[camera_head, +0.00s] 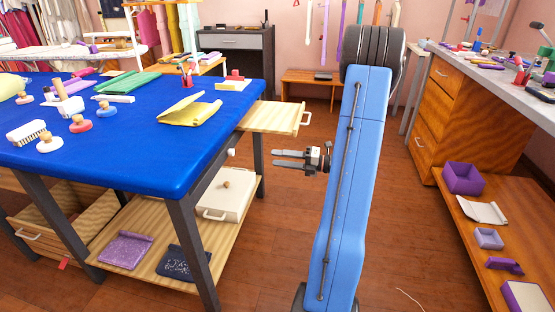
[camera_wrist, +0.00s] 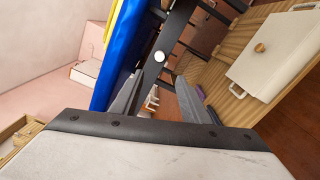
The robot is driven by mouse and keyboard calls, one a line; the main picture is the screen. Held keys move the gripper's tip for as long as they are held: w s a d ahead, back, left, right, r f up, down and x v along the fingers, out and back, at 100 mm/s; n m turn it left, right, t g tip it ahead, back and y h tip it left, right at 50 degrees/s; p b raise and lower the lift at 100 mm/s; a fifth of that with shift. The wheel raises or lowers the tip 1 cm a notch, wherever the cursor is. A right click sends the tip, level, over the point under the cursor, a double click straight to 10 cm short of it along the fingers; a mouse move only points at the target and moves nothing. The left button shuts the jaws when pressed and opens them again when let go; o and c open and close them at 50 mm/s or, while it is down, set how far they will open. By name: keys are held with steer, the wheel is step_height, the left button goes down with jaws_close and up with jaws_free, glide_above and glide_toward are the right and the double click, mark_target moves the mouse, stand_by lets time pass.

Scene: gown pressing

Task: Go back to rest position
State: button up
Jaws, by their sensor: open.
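My gripper (camera_head: 291,160) is open and empty. In the head view it points left, in the gap between the blue-topped table (camera_head: 150,168) and my blue arm. It is apart from the table and touches nothing that I can see. In the wrist view my gripper (camera_wrist: 158,98) shows its two grey fingers spread apart, with nothing between them. The blue table edge (camera_wrist: 122,50) and the dark table frame show beyond the fingers.
A wooden pull-out board (camera_head: 275,117) sticks out from the table near my gripper. A white lidded box (camera_head: 226,196) stands on the lower shelf. A workbench (camera_head: 480,80) and low wooden shelf (camera_head: 478,235) stand at right. The floor between is mostly clear.

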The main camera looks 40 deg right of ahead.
stand_by(0.6)
steer(key=s+a+r+n+g, duration=0.2)
steer(key=s+a+n+g, duration=0.15)
steer(key=a+n, duration=0.4)
steer(key=s+a+r+n+g, duration=0.25)
steer(key=a+n+g, duration=0.2)
steer(key=a, duration=0.55)
steer(key=s+a+r+n+g, duration=0.1)
steer(key=s+a+n+g, duration=0.25)
steer(key=a+n, duration=0.4)
steer(key=s+a+r+n+t+h, duration=0.1)
steer(key=s+a+r+n+h, duration=0.1)
steer(key=s+n+h, duration=0.3)
steer(key=s+a+r+n+t+h, duration=0.1)
steer(key=s+a+r+n+h, duration=0.1)
steer(key=s+n+h, duration=0.4)
steer(key=s+r+n, duration=0.1)
steer(key=s+n, duration=0.4)
steer(key=n, duration=0.7)
steer(key=shift+s, duration=0.35)
